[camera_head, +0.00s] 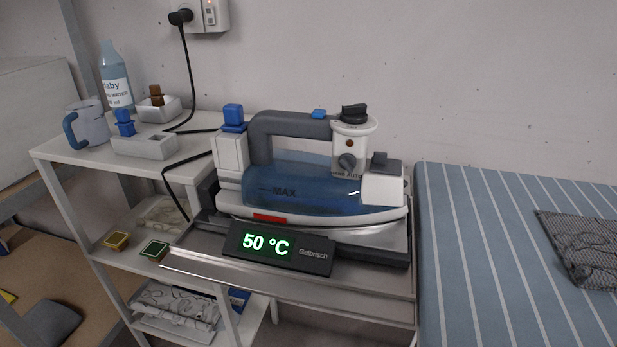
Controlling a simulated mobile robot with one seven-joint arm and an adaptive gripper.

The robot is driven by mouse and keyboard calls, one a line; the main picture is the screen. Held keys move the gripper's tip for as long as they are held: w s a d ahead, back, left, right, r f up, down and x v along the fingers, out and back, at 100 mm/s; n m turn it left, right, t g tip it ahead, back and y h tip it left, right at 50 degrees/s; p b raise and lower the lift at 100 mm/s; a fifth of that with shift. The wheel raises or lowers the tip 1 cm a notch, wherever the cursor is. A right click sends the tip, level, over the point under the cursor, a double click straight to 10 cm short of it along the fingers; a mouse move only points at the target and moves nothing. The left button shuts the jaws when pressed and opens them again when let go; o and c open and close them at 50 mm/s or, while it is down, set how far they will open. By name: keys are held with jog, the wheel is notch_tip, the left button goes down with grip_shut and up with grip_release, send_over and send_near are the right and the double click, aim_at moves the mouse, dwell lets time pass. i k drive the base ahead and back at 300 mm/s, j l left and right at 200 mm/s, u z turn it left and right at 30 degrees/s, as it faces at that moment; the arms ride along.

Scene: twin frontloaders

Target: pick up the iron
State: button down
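The iron (305,186) is a steam iron with a translucent blue tank marked MAX, a grey handle (290,124) and white and blue parts. It rests on its dark base (345,246), whose display (266,244) reads 50 °C in green. A black cord runs from its left side toward the wall. My gripper is not in view, and nothing is seen touching the iron.
A striped blue ironing board (480,260) with a folded grey cloth (585,245) lies to the right. A white shelf (75,154) at left holds a mug (92,124), a bottle (115,78) and small trays. A plug (181,17) sits in the wall socket.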

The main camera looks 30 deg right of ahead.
aim_at(303, 190)
jog(key=k+j, duration=0.55)
jog(key=k+j+z, duration=0.1)
jog(key=z, duration=1.9)
jog(key=l+u, duration=0.4)
jog(key=k+l+u, duration=0.15)
jog(key=l+u, duration=0.2)
jog(key=l, duration=0.2)
jog(key=k+l+u, duration=0.15)
jog(key=l+u, duration=0.25)
jog(key=i+j, duration=0.15)
jog(key=i, duration=0.3)
jog(key=i+j, duration=0.1)
jog(key=i, duration=0.4)
